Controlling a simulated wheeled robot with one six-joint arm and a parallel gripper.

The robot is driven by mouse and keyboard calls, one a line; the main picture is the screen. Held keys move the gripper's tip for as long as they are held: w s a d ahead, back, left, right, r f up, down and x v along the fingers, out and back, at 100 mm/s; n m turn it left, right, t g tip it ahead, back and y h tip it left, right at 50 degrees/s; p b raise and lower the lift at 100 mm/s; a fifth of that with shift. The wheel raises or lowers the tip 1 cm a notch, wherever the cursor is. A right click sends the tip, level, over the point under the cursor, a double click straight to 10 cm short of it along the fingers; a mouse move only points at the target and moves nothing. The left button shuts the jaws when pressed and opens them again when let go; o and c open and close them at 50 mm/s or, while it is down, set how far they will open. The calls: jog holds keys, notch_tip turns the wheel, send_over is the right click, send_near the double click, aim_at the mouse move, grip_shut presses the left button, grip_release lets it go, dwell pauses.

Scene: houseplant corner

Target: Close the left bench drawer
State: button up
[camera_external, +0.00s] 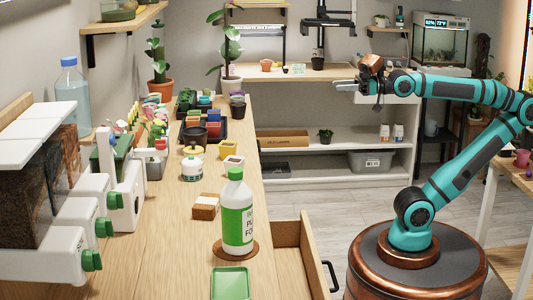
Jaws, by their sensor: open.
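The bench drawer (289,257) is a light wooden box under the right edge of the left bench. It is pulled out to the right and stands open. Its dark handle (331,277) is on its front panel at the lower right. My gripper (342,86) is open and empty. It points left in mid-air, well above and beyond the drawer, in front of the back shelf unit. It touches nothing that I can see. The lower end of the drawer is cut off by the picture's bottom edge.
The left bench top (187,239) holds a white and green bottle (237,216), a green tray (230,284), pots and dispensers. A shelf unit (338,127) stands at the back. The grey floor (330,210) between bench and my base is clear.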

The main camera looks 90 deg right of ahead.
jog(key=shift+w, duration=0.1)
jog(key=c, duration=0.4)
jog(key=w+a, duration=0.2)
jog(key=w+a+f+n+g+y, duration=0.1)
jog(key=w+a+n+y, duration=0.1)
jog(key=w+a, duration=0.1)
jog(key=shift+w+a+f+g, duration=0.35)
jog(key=shift+g, duration=0.05)
grip_shut()
jog(key=w+a+f+n+g+y, duration=0.2)
jog(key=w+a+f+n+g, duration=0.15)
jog(key=a, duration=0.85)
jog(key=w+a+f+n+g+y, duration=0.15)
jog(key=w+a+f+n, duration=0.3)
jog(key=a, duration=0.65)
jog(key=s+a+f+n+g, duration=0.25)
jog(key=a+f, duration=0.35)
jog(key=a, duration=0.5)
jog(key=s+a+f+n+g, duration=0.15)
jog(key=s+a+f, duration=0.3)
jog(key=a, duration=0.65)
jog(key=s+a+f+n+g, duration=0.1)
jog(key=s+a+f+n, duration=0.15)
jog(key=a+f, duration=0.6)
jog(key=w+a+f, duration=0.5)
jog(key=w+f, duration=0.1)
jog(key=w, duration=0.3)
jog(key=shift+a+h, duration=0.35)
jog(key=shift+h, duration=0.1)
